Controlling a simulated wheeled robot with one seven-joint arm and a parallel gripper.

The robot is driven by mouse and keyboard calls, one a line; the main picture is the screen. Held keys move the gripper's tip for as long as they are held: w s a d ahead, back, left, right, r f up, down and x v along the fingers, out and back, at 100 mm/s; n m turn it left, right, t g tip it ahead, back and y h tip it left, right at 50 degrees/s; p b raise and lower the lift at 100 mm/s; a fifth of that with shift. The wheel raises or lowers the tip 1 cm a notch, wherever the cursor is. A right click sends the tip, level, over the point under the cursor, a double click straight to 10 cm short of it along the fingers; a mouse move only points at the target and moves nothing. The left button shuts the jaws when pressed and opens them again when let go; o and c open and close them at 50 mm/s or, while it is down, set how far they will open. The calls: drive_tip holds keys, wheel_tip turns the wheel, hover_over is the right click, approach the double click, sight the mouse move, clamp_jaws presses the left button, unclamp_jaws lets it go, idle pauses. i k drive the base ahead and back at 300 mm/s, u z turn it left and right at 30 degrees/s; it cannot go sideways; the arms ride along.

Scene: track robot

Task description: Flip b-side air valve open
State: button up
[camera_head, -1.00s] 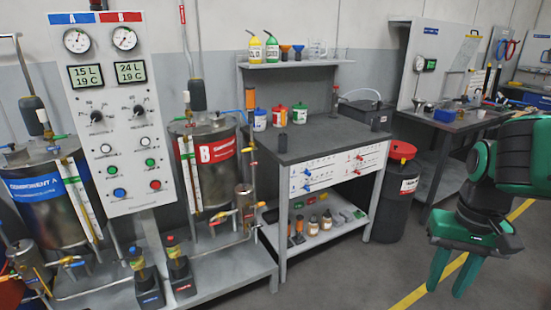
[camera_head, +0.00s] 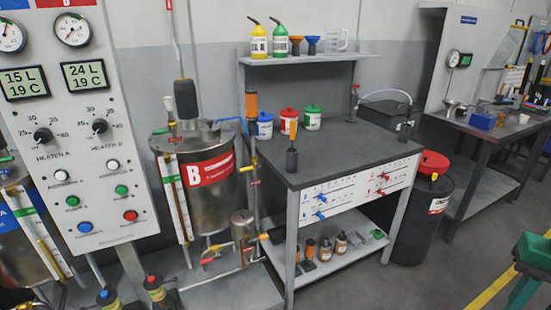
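The B tank (camera_head: 222,205) is a metal drum with a red label, left of the bench. Small coloured handles sit on its pipes, among them a red handle (camera_head: 207,261) low in front. The white panel (camera_head: 350,195) on the bench front carries two blue handles on its left half and two red handles (camera_head: 381,178) on its right half. Its lettering is too small to read, so I cannot tell which handle is the B-side air valve. My green gripper (camera_head: 524,290) is partly in view at the lower right edge, well away from the panel and tank.
The grey bench (camera_head: 345,150) holds several lidded pots and an orange-topped tool (camera_head: 292,150). A black bin with a red lid (camera_head: 433,162) stands right of it. A control board (camera_head: 90,130) stands at the left. Floor shows between bin and gripper.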

sight(250, 168)
drive_tip(key=u, duration=0.15)
drive_tip(key=i, duration=1.3)
drive_tip(key=u, duration=0.7)
drive_tip(key=i, duration=0.4)
drive_tip(key=u, duration=0.15)
